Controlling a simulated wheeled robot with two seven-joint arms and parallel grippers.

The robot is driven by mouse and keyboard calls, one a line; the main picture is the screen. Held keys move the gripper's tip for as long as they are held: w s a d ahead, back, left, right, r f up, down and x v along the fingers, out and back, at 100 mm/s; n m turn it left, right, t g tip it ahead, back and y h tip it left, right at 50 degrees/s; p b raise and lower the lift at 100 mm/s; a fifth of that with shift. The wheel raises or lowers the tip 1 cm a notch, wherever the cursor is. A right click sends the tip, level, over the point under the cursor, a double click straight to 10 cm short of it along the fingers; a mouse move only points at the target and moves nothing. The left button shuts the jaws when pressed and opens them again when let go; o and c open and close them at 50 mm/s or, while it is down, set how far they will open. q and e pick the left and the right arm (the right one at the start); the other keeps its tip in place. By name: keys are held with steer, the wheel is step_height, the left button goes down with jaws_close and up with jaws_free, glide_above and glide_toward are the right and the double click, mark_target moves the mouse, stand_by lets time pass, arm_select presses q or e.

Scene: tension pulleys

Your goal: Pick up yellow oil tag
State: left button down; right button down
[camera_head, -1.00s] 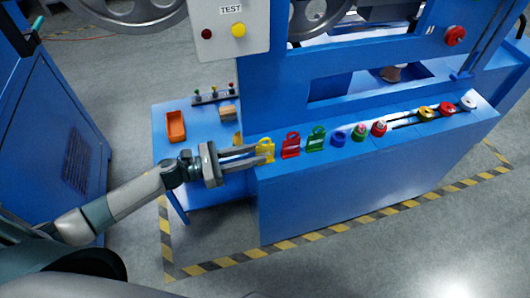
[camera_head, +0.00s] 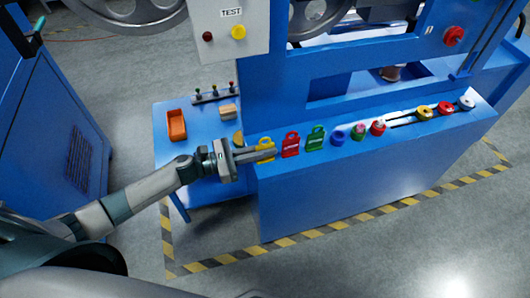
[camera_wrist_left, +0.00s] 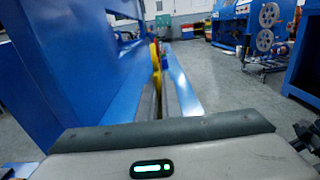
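The yellow oil tag (camera_head: 266,143) stands upright at the left end of the row on the blue machine's ledge. My left gripper (camera_head: 268,154) reaches in from the left, with its fingers close together at the tag's lower part. In the left wrist view the yellow tag (camera_wrist_left: 156,62) is seen edge-on between the two fingers (camera_wrist_left: 159,100), which look shut on it. The fingers hide its lower part. My right gripper is in neither view.
A red tag (camera_head: 291,144) and a green tag (camera_head: 315,138) stand just right of the yellow one, followed by several coloured round pieces. A blue side table (camera_head: 197,157) holds an orange bin (camera_head: 177,125). The machine's blue upright rises behind.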

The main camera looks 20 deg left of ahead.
mark_target(265, 138)
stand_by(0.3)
arm_select(q)
step_height(265, 138, up, 10)
stand_by(0.7)
steer(key=shift+d+r, duration=0.1)
stand_by(1.4)
steer(key=shift+w+d+r+n+t+y, duration=0.3)
steer(key=shift+r+n+t+y, duration=0.1)
steer(key=shift+r+t, duration=0.1)
steer(key=shift+w+d+r+n+t+y, duration=0.25)
steer(key=shift+r+n+t+y, duration=0.15)
steer(key=shift+t, duration=0.1)
steer(key=s+a+r+n+t+y, duration=0.3)
steer(key=a+r+n+t+y, duration=0.2)
steer(key=n+y, duration=0.4)
step_height(265, 138, up, 2)
steer(key=t+y, duration=0.1)
steer(key=y, duration=0.3)
steer(key=shift+a+n, duration=0.2)
steer(key=shift+n, duration=0.1)
